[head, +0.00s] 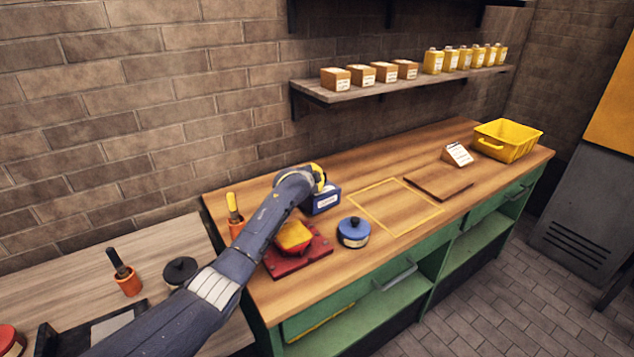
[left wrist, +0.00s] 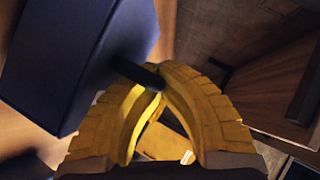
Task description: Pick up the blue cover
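The blue cover (head: 325,203) is a box shape with a white label, on or just above the wooden bench behind the red base. In the left wrist view it is the large dark blue block (left wrist: 70,60), with a short black peg sticking out. My left gripper (head: 319,178) has yellow fingers; in the left wrist view its fingertips (left wrist: 152,88) close around the peg's end. I cannot tell whether the cover touches the bench. My right gripper is not in view.
A red base (head: 313,254) holding a yellow block lies below my left arm. Bare bench lies inside the yellow outline (head: 425,221). A brown board (head: 438,183) and yellow basket (head: 507,141) are farther right.

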